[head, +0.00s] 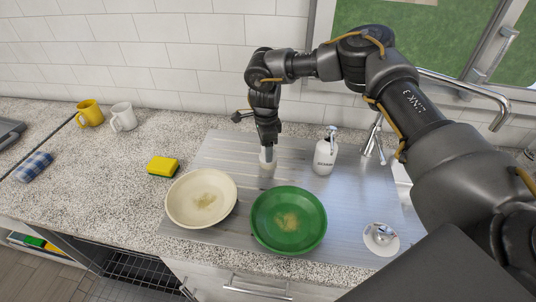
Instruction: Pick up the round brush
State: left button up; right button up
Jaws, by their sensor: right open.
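My right gripper (268,143) points down over the metal drainboard, behind the two plates. A small pale object (268,159), which looks like the round brush, stands on the drainboard right below its fingertips. The fingers hide its upper part, so I cannot tell whether they are around it or just above it. The gripper is open. My left gripper is not in view.
A cream plate (189,211) and a green plate (301,238), both soiled, lie in front. A white soap bottle (325,154) stands to the right near the faucet (374,135). A yellow sponge (163,166) and two mugs (123,117) are at left.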

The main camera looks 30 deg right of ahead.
jog(key=shift+s+d+r, duration=0.15)
jog(key=shift+s, duration=0.1)
jog(key=shift+c, duration=2.7)
jog(key=c, duration=0.5)
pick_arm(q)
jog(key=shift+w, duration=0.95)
pick_arm(e)
jog(key=shift+c, duration=0.2)
